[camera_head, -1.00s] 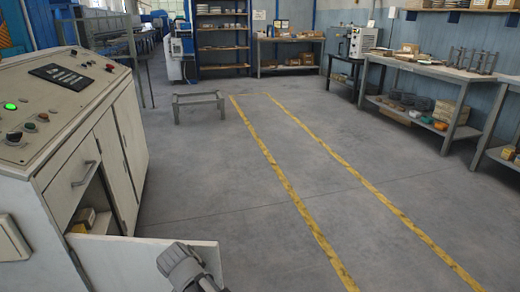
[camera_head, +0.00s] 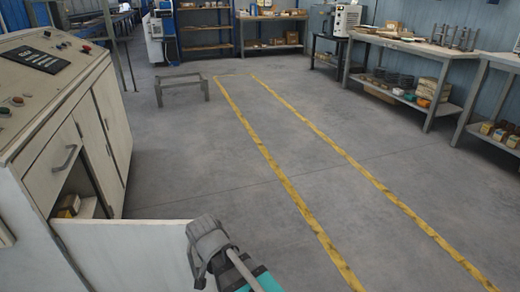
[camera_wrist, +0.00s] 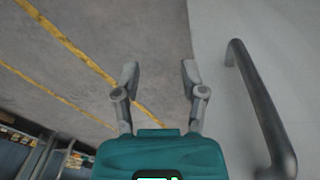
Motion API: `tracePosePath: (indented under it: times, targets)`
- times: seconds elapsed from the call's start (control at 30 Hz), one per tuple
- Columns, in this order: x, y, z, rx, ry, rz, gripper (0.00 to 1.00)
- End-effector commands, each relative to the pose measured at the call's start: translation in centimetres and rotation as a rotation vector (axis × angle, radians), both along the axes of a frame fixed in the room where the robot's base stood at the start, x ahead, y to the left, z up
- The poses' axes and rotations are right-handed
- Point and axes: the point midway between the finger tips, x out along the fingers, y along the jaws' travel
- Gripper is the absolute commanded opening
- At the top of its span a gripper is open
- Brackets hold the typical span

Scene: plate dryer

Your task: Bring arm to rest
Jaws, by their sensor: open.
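My gripper (camera_wrist: 158,75) is open and empty in the wrist view, its two grey fingers apart in front of the teal body. A dark curved handle (camera_wrist: 262,105) on a pale panel (camera_wrist: 215,40) is just to the right of the fingers, not between them. In the head view, part of my arm (camera_head: 208,240) shows at the bottom, beside the free edge of the open cabinet door (camera_head: 125,250).
The control cabinet (camera_head: 95,150) stands at left, with small boxes (camera_head: 68,205) inside its open lower compartment. A low metal stand (camera_head: 182,85) is on the floor ahead. Workbenches (camera_head: 410,45) line the right wall. The floor between the yellow lines (camera_head: 285,180) is clear.

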Motion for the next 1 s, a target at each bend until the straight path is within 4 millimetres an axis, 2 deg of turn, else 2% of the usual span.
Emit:
tracePosePath:
  times: [0.03, 0.5, 1.0]
  targets:
    - [0.6, -1.3, 0.2, 0.003, 0.004, -0.002, 0.54]
    - [4.4, -12.2, 1.2, 0.034, 0.039, 0.039, 0.54]
    - [5.7, -23.7, 2.2, 0.076, 0.055, 0.083, 0.54]
